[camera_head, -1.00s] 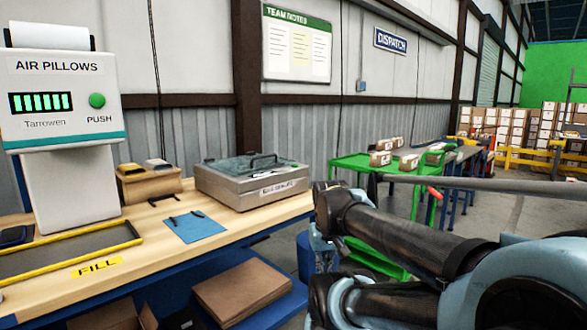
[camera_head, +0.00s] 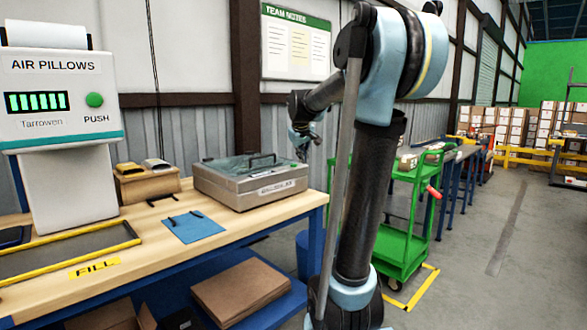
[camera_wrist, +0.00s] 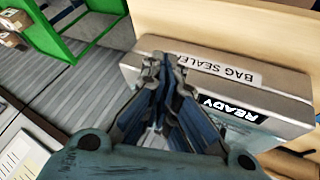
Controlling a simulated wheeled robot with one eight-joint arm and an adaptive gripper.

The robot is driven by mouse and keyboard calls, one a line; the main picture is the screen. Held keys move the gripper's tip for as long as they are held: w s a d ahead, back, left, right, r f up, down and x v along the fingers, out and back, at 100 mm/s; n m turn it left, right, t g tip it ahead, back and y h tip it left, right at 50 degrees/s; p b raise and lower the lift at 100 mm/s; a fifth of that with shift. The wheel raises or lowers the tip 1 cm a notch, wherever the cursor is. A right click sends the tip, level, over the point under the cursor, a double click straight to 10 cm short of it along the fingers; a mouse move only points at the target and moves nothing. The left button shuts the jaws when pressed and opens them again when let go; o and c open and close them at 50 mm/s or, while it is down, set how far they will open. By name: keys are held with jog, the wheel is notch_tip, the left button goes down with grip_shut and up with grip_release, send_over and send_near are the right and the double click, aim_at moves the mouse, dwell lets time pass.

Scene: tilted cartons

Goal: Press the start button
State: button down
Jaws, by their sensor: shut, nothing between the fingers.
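A white machine (camera_head: 62,160) labelled AIR PILLOWS stands at the left of the bench in the head view. Its round green button (camera_head: 94,99), marked PUSH, is on the front, right of a lit green bar display (camera_head: 37,102). No button marked "start" can be read. My gripper (camera_head: 303,155) is far to the right of that button, close to the right end of a grey bag sealer (camera_head: 245,198). In the wrist view my gripper (camera_wrist: 166,62) is shut and empty, with its fingertips in front of the bag sealer (camera_wrist: 290,107), which shows a READY sign (camera_wrist: 228,108).
The wooden bench (camera_head: 150,250) holds a yellow-edged tray (camera_head: 130,235), a blue sheet (camera_head: 193,227) and a brown box (camera_head: 148,186). A green cart (camera_head: 405,225) with cartons stands to the right, behind my arm. Open floor lies at the right.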

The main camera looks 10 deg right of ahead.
jog(key=w+a+r+n+t, duration=0.1)
jog(key=w+r, duration=0.1)
jog(key=w, duration=0.6)
jog(key=w+r+n+t, duration=0.1)
jog(key=w+r, duration=0.2)
jog(key=w, duration=0.6)
jog(key=shift+w+a+r, duration=0.3)
jog(key=shift+a, duration=0.1)
jog(key=shift+f, duration=4.45)
jog(key=shift+s+f, duration=0.1)
jog(key=shift+f, duration=0.65)
jog(key=shift+r, duration=0.9)
jog(key=shift+r, duration=2.5)
